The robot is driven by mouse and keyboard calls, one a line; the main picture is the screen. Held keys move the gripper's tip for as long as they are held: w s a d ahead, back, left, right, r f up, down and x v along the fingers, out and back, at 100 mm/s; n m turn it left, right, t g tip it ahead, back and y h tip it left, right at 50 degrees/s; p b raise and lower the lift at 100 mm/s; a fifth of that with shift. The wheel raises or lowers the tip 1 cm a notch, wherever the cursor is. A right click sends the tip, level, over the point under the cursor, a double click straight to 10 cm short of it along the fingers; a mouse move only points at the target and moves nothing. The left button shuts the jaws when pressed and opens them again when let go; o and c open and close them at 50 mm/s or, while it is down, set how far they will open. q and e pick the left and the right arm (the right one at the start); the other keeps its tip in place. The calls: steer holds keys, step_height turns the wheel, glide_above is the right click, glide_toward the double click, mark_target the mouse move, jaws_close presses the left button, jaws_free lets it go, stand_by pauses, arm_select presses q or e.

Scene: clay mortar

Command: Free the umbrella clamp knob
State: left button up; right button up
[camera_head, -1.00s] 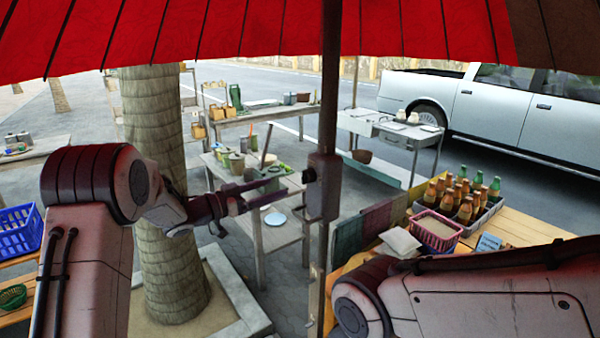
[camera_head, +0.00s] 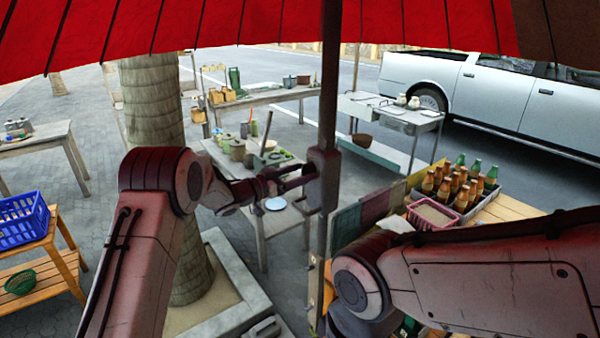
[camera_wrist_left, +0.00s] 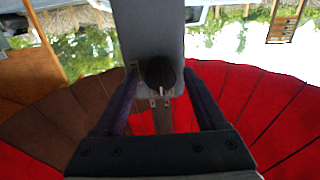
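My left gripper (camera_head: 308,176) reaches the clamp from the left. In the wrist view the left gripper (camera_wrist_left: 160,80) is open, with one finger on each side of the knob and gaps showing beside it. The knob is hidden behind the fingers in the head view. My right gripper is out of view.
The red umbrella canopy (camera_head: 270,22) hangs overhead. A palm trunk (camera_head: 152,100) stands behind my left arm. A crate of bottles (camera_head: 490,195) and a pink basket (camera_head: 432,214) sit on the right table. A blue crate (camera_head: 22,222) is at far left.

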arm_select(q)
jaws_close()
steer(key=shift+f+m+b, duration=0.1)
steer(key=shift+m+b, duration=0.2)
steer(key=shift+b, duration=0.25)
steer(key=m+b, duration=1.3)
steer(key=b, duration=0.5)
steer(key=shift+f, duration=0.2)
steer(key=shift+r+m+b, duration=0.2)
steer(key=shift+m+b, duration=1.55)
steer(key=shift+m, duration=0.45)
steer(key=shift+r, duration=0.1)
steer(key=shift+o, duration=1.5)
jaws_free()
